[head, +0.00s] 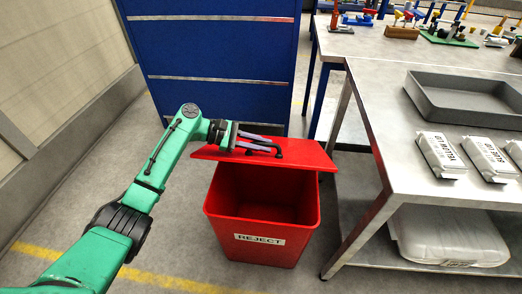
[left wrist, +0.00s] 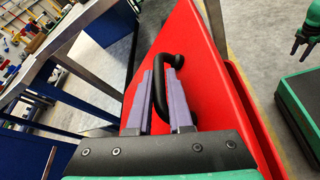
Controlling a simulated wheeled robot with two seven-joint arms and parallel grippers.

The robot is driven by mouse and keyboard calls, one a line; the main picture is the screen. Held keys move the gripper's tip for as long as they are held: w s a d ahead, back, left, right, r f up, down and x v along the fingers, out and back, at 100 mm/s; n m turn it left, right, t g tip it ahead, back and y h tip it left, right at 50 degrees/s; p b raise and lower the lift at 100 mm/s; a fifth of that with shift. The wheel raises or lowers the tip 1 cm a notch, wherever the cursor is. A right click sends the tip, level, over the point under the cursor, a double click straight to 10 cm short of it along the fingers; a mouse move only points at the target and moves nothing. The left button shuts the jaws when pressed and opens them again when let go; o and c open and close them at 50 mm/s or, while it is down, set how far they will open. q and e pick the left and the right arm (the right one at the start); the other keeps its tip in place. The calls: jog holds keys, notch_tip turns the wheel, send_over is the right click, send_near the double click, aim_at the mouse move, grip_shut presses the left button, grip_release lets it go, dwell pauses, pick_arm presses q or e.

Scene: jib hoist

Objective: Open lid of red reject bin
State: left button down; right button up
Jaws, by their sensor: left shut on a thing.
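The red reject bin (head: 262,222) stands on the floor with a white REJECT label (head: 259,239) on its front. Its flat red lid (head: 306,155) is raised from the front rim, and the dark inside of the bin shows below it. The lid also fills much of the left wrist view (left wrist: 205,85). My left gripper (head: 262,146) is shut on the lid's black handle (left wrist: 160,82), whose bar lies between the purple fingers. In the left wrist view, what looks like my right gripper (left wrist: 302,46) is small at the upper right, empty-looking and away from the bin.
A blue cabinet (head: 215,50) stands close behind the bin. A steel table (head: 372,98) is at the right, with a grey tray (head: 465,98), white packets (head: 440,152) and a white sack (head: 445,237) on its lower shelf. Floor in front and left is clear.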

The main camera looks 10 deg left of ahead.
pick_arm(q)
jog(key=shift+w+r+p, duration=0.3)
jog(key=shift+w+r, duration=0.3)
jog(key=shift+r, duration=0.1)
jog(key=c, duration=1.1)
grip_release()
jog(key=shift+a, duration=0.15)
jog(key=v, duration=1.4)
jog(key=shift+w+a+r, duration=0.15)
jog(key=shift+w, duration=0.05)
